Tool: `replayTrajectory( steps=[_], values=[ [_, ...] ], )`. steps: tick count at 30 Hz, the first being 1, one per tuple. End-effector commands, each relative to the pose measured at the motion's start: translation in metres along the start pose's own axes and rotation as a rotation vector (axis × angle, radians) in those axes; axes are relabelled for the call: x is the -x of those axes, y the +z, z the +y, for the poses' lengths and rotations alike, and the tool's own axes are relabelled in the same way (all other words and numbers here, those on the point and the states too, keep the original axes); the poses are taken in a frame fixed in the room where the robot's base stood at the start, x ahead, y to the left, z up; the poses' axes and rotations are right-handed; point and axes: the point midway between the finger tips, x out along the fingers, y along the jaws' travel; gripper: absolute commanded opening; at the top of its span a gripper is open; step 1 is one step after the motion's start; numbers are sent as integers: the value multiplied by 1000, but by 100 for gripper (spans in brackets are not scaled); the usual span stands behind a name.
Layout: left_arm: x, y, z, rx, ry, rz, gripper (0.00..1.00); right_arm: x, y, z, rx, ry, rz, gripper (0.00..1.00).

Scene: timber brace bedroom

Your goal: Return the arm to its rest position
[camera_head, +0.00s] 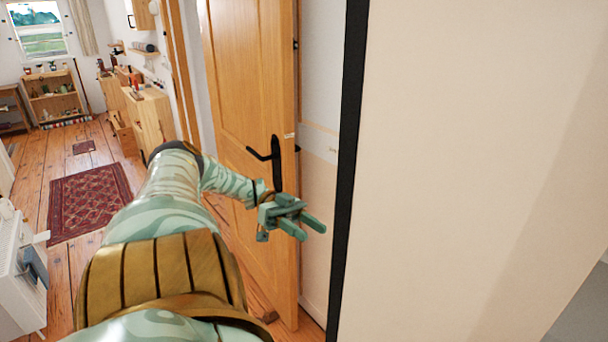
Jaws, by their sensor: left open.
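My left arm (165,210), pale green with darker swirls and a gold-brown band, reaches in from the lower left of the head view. Its gripper (308,229) is open and empty, with its fingers pointing right. It shows in front of the wooden door (250,80), just below the black door handle (268,155). I cannot tell whether the gripper touches the door. My right gripper is out of view.
The door stands ajar, beside a black-edged pale wall (480,150) filling the right side. A white appliance (20,275) stands at the lower left. A red rug (88,198) lies on the plank floor, with wooden cabinets (150,118) and a shelf (55,98) beyond.

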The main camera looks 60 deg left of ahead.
Motion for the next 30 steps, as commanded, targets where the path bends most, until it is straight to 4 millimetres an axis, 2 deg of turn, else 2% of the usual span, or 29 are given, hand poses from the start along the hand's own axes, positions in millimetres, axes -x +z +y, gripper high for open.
replayTrajectory(
  steps=[6,23,26,29,30],
  values=[
    [13,0,1,1,-1,-1,45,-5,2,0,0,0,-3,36],
    [13,0,1,-1,0,-1,45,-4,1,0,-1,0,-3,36],
    [13,10,-2,-44,-13,-51,45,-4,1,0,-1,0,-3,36],
    [19,34,-15,-166,-70,-188,45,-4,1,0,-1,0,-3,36],
    [25,44,-26,-242,-112,-270,45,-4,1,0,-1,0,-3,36]
  ],
)
